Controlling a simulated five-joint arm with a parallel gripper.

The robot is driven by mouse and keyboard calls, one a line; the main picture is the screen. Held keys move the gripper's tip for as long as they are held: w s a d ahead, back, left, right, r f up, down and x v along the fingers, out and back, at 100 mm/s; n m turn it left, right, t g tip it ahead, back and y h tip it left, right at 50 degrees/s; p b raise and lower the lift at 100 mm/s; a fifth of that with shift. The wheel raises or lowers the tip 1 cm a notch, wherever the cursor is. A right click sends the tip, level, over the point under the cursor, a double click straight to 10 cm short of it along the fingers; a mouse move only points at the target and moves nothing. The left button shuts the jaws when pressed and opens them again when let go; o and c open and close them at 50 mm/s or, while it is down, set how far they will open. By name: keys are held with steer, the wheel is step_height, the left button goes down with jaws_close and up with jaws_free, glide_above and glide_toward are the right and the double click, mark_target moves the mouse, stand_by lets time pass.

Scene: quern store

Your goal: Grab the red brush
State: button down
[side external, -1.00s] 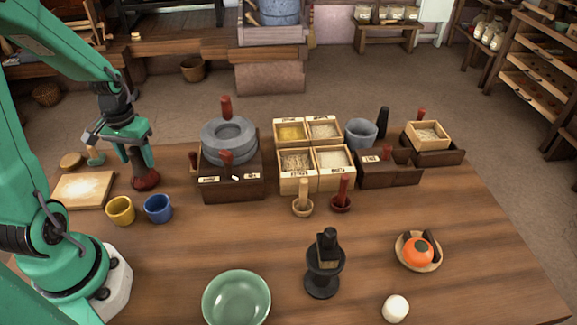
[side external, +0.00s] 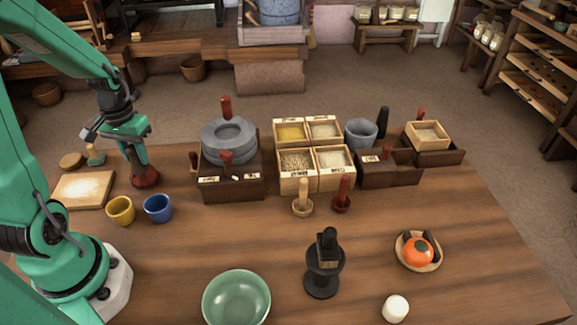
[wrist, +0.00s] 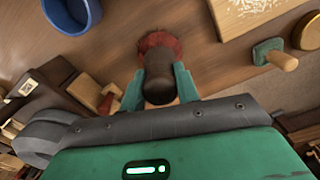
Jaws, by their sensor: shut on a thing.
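The red brush (side external: 145,178) is upright at the left of the table, its round red bristle head facing down. In the wrist view the brush (wrist: 158,42) shows its red bristles beyond a dark handle. My gripper (side external: 140,160) is shut on the handle, with one green finger on each side of it in the wrist view (wrist: 159,85). The fingers partly hide the handle in the side view. I cannot tell whether the bristles touch the table.
A floured board (side external: 83,190) and a green block with a wooden handle (side external: 95,158) lie left of the brush. Yellow (side external: 120,211) and blue (side external: 158,208) cups stand in front. A stone quern (side external: 229,141) stands to the right.

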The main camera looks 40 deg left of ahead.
mark_target(132, 146)
steer(key=shift+r, duration=0.75)
step_height(132, 146, up, 2)
steer(key=shift+r, duration=0.1)
steer(key=d+r, duration=0.6)
steer(key=d, duration=0.5)
steer(key=shift+w+d+r, duration=0.3)
